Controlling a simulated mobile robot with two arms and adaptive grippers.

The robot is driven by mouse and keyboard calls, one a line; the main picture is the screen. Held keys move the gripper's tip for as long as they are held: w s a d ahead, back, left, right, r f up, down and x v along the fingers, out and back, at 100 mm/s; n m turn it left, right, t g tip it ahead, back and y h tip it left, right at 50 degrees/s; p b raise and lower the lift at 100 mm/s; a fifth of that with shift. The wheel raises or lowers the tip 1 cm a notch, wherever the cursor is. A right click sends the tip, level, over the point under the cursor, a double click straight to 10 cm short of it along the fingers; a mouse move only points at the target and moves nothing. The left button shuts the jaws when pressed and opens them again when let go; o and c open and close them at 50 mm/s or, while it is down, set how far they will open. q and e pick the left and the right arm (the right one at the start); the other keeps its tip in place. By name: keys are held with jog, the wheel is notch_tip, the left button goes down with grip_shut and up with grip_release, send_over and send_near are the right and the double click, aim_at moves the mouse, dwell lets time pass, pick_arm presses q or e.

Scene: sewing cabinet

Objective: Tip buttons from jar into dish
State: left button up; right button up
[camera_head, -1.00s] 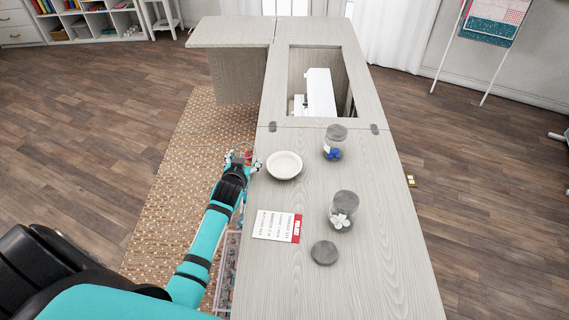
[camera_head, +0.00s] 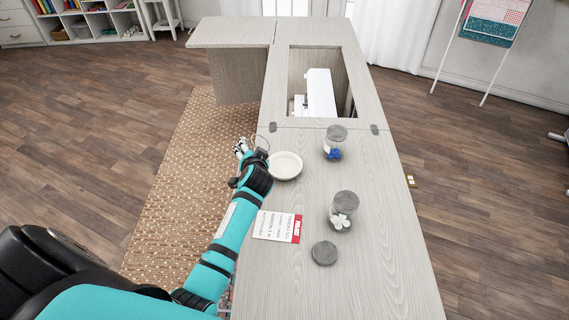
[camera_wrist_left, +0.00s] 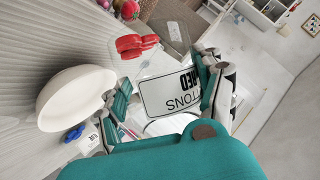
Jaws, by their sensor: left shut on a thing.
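My left gripper (camera_head: 256,147) is shut on a clear jar (camera_head: 262,142) beside the left rim of the white dish (camera_head: 298,165). In the left wrist view, the fingers (camera_wrist_left: 165,100) grip the jar on both sides of its white label (camera_wrist_left: 172,94), which reads "BUTTONS" and, partly, "RED". Red buttons (camera_wrist_left: 134,46) show at the jar's far end; I cannot tell its exact tilt. The dish (camera_wrist_left: 72,98) is to the left in that view, apart from the fingers. Its visible inside looks empty in the head view. My right gripper is not in view.
A lidded jar of blue buttons (camera_head: 333,153) stands right of the dish. A sewing machine (camera_head: 320,92) sits in the cabinet's opening.

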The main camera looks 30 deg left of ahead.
pick_arm(q)
jog(key=shift+d+m+b, duration=0.1)
jog(key=shift+m+b, duration=0.2)
jog(key=shift+w+m+y, duration=0.1)
jog(key=shift+m+y, duration=0.2)
jog(key=shift+y, duration=0.2)
jog(key=shift+m+g, duration=0.3)
jog(key=shift+y+b, duration=0.4)
jog(key=shift+f+m+b, duration=0.3)
jog(key=shift+m, duration=0.1)
jog(key=shift+f+m+g+y+b, duration=0.4)
jog(key=shift+f+b, duration=0.25)
jog(key=shift+b, duration=0.15)
jog(key=shift+f+m+y+b, duration=0.15)
jog(key=shift+m+y+b, duration=0.25)
jog(key=shift+m+y, duration=0.1)
jog(key=shift+w+d+r+m+g+y+p, duration=0.1)
jog(key=shift+d+r+m+y+p, duration=0.15)
jog(key=shift+r, duration=0.2)
jog(key=shift+w+d+r+m+g+p, duration=0.15)
jog(key=shift+r+p, duration=0.15)
jog(key=shift+r, duration=0.15)
jog(key=shift+w+d+r+m+g+y+p, duration=0.1)
jog(key=shift+d+r+m+y+p, duration=0.15)
jog(key=shift+r, duration=0.2)
jog(key=shift+f, duration=0.1)
